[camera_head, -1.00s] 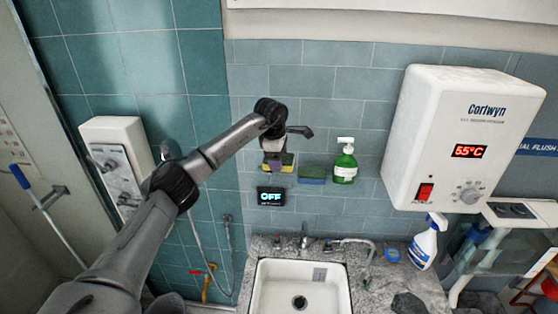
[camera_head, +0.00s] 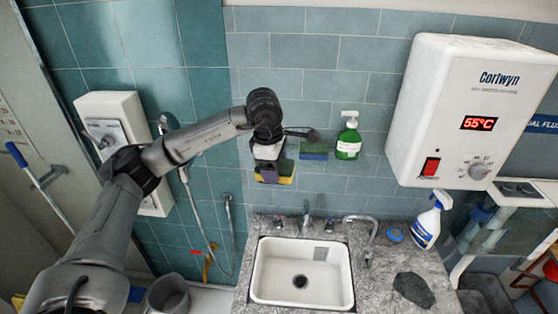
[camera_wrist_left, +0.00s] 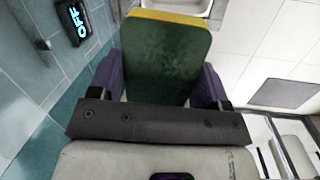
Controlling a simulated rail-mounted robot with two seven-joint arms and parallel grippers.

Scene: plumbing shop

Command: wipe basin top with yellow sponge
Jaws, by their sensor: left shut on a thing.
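My left gripper (camera_head: 268,170) is shut on a yellow sponge with a dark green scouring face (camera_wrist_left: 165,55). In the head view a yellow strip of this sponge (camera_head: 284,180) shows at the gripper's lower end, in front of the tiled wall. The gripper's purple fingers clasp the sponge from both sides in the left wrist view. The white basin (camera_head: 254,280) is set in the grey stone counter (camera_head: 385,262), below the held sponge and apart from it. My right gripper is not in view.
A blue and yellow sponge (camera_head: 313,151) and a green soap bottle (camera_head: 348,143) stand on the wall shelf. Taps (camera_head: 306,222) line the basin's back edge. A spray bottle (camera_head: 428,222), blue disc (camera_head: 394,235) and dark stone-like piece (camera_head: 413,289) are on the counter's right.

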